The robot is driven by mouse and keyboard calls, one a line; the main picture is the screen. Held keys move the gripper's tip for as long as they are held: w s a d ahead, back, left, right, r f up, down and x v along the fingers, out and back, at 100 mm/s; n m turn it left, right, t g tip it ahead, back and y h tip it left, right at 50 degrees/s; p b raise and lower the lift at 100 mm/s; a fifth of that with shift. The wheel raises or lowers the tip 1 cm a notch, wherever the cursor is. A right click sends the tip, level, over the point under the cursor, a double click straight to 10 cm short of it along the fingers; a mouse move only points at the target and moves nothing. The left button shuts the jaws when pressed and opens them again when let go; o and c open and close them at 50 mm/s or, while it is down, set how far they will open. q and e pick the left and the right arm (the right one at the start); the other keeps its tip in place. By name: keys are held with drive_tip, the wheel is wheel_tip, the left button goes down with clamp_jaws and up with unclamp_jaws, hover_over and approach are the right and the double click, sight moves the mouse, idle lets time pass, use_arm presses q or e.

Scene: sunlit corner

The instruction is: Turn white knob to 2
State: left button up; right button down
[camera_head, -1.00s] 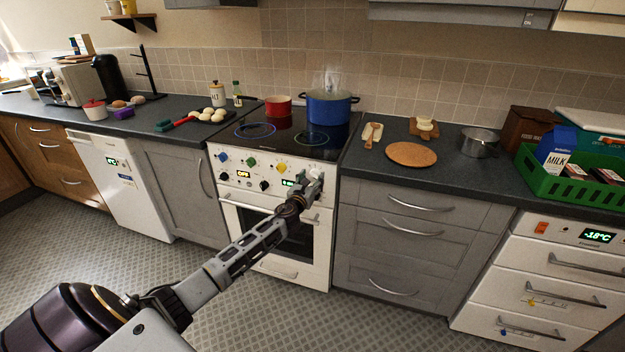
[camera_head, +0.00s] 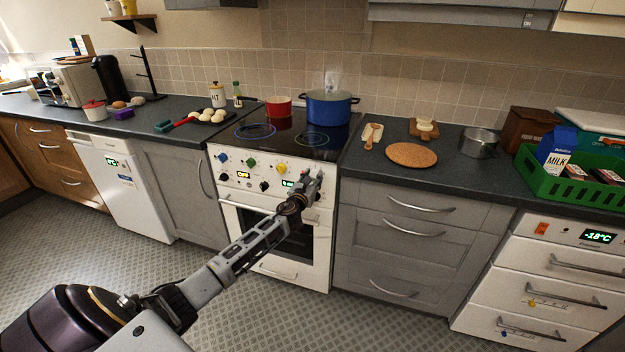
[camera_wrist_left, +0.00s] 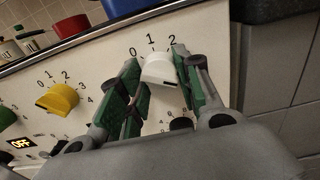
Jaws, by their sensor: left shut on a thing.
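The white knob (camera_wrist_left: 158,69) is on the cooker's front panel (camera_wrist_left: 105,62), with the marks 0, 1 and 2 printed above it in the left wrist view. My left gripper (camera_wrist_left: 152,82) is at the knob, its green-padded fingers on either side and shut on it. The knob's pointer is partly hidden, so I cannot tell its exact setting. In the head view my left gripper (camera_head: 309,182) covers the right end of the panel and hides the white knob. My right gripper is not in view.
A yellow knob (camera_wrist_left: 59,98) with its own scale sits left of the white one, and a green knob (camera_wrist_left: 5,117) beyond it. A blue pot (camera_head: 328,107) and a red pot (camera_head: 278,106) stand on the hob. Below is the oven door handle (camera_head: 240,205).

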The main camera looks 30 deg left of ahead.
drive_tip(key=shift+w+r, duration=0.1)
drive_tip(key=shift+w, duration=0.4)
use_arm(q)
drive_tip(key=shift+n, duration=0.3)
drive_tip(key=n, duration=0.3)
drive_tip(key=shift+n, duration=1.1)
drive_tip(key=n, duration=0.2)
drive_tip(key=shift+d+n, duration=0.1)
drive_tip(key=shift+n, duration=0.3)
drive_tip(key=n, duration=0.3)
drive_tip(key=shift+n, duration=0.7)
drive_tip(key=shift+r+n, duration=0.1)
drive_tip(key=shift+n, duration=1.3)
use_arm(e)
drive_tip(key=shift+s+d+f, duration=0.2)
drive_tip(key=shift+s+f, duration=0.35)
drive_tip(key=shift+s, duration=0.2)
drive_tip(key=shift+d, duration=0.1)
